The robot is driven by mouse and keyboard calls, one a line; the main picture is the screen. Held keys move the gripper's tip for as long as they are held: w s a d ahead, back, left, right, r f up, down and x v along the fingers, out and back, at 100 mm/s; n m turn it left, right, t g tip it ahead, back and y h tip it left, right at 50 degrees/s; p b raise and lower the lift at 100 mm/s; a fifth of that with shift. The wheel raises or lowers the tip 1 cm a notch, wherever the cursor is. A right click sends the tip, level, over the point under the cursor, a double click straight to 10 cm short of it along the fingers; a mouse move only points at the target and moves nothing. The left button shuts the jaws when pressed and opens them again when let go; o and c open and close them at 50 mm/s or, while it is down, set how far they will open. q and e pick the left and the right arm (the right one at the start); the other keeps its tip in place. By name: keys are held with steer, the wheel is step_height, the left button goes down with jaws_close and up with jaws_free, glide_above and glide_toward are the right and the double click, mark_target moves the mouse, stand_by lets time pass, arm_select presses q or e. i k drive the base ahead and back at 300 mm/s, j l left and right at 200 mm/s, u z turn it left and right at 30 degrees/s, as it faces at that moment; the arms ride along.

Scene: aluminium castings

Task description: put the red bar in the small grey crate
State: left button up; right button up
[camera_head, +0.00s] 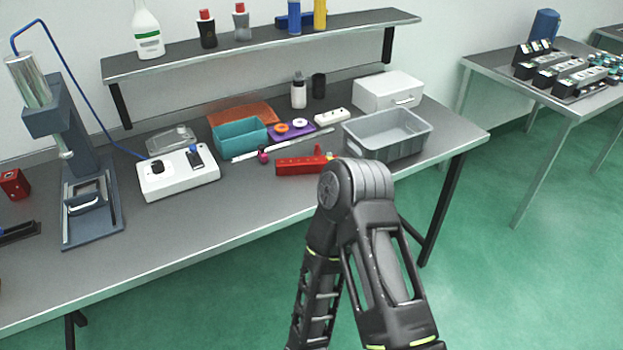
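The red bar (298,166) appears to be the long red piece lying on the grey table, just left of the dark arm joint. Its right end has a raised red part and a small yellow-orange bit, partly behind the joint. The small grey crate (384,152) is an open-topped grey bin on the table to the right of the red bar, apart from it. Its visible inside looks empty. One of my dark arms rises from the bottom, its joint in front of the table's edge. Neither of my grippers shows in the head view.
A teal bin (238,138), an orange tray (258,112) and a white box (388,92) stand behind. A white device (179,174) and a blue-grey press (88,190) stand left. A shelf (270,44) runs above. The table's front middle is clear.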

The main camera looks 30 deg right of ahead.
mark_target(380, 143)
steer(key=i+z, duration=0.1)
steer(key=z, duration=0.35)
steer(key=i+z, duration=0.1)
steer(key=z, duration=0.85)
steer(key=i+z, duration=0.15)
steer(key=z, duration=0.35)
